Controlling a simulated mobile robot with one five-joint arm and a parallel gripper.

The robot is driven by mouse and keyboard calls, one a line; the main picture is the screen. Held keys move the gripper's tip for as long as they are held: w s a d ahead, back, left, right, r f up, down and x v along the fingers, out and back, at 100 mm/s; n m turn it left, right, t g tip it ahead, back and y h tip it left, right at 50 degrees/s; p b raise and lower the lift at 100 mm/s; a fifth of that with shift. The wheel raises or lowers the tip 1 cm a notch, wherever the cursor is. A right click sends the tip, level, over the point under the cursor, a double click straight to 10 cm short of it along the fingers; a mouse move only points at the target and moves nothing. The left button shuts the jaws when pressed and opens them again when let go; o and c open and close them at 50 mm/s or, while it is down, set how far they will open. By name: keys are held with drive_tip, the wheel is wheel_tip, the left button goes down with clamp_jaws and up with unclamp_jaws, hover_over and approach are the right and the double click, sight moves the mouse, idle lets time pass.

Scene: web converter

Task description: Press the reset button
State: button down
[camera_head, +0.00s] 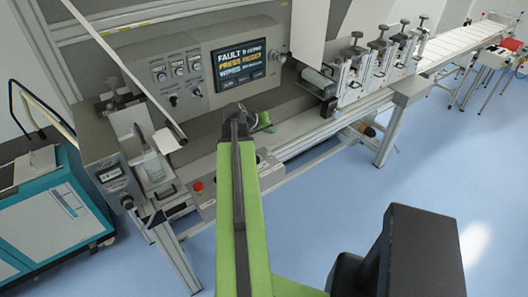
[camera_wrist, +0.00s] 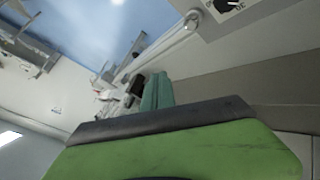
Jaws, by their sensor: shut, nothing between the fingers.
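The screen (camera_head: 238,61) on the grey machine shows a fault message with the words "PRESS RESET". A low control box (camera_head: 205,199) at the machine's front carries a red button (camera_head: 198,187). My green arm covers the box's middle, and part of the box shows to the arm's right. I cannot make out which button is the reset button. My gripper (camera_head: 266,123) is beyond the arm's far end, above and behind the box, in front of the machine. In the wrist view my gripper's teal fingers (camera_wrist: 158,90) are together and empty, apart from any button.
A panel with dials (camera_head: 175,72) is left of the screen. Clamp units (camera_head: 352,72) and a long conveyor (camera_head: 455,42) run to the right. A teal cart (camera_head: 45,215) stands at left. The blue floor (camera_head: 345,195) is clear at centre right.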

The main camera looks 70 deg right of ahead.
sight(267, 154)
drive_tip(key=shift+w+a, duration=0.1)
drive_tip(key=shift+w, duration=0.05)
wheel_tip(267, 154, down, 9)
drive_tip(key=b, duration=0.8)
drive_tip(key=shift+w+a+b, duration=0.1)
drive_tip(key=shift+w+b, duration=0.05)
drive_tip(key=shift+b, duration=0.25)
idle(1.2)
drive_tip(key=shift+w+f+b, duration=0.1)
drive_tip(key=shift+f+b, duration=0.3)
drive_tip(key=shift+b, duration=0.05)
drive_tip(key=shift+f+b, duration=0.55)
idle(0.6)
drive_tip(key=shift+r, duration=0.2)
drive_tip(key=shift+r+p, duration=0.8)
drive_tip(key=shift+p, duration=0.2)
drive_tip(key=shift+r, duration=0.1)
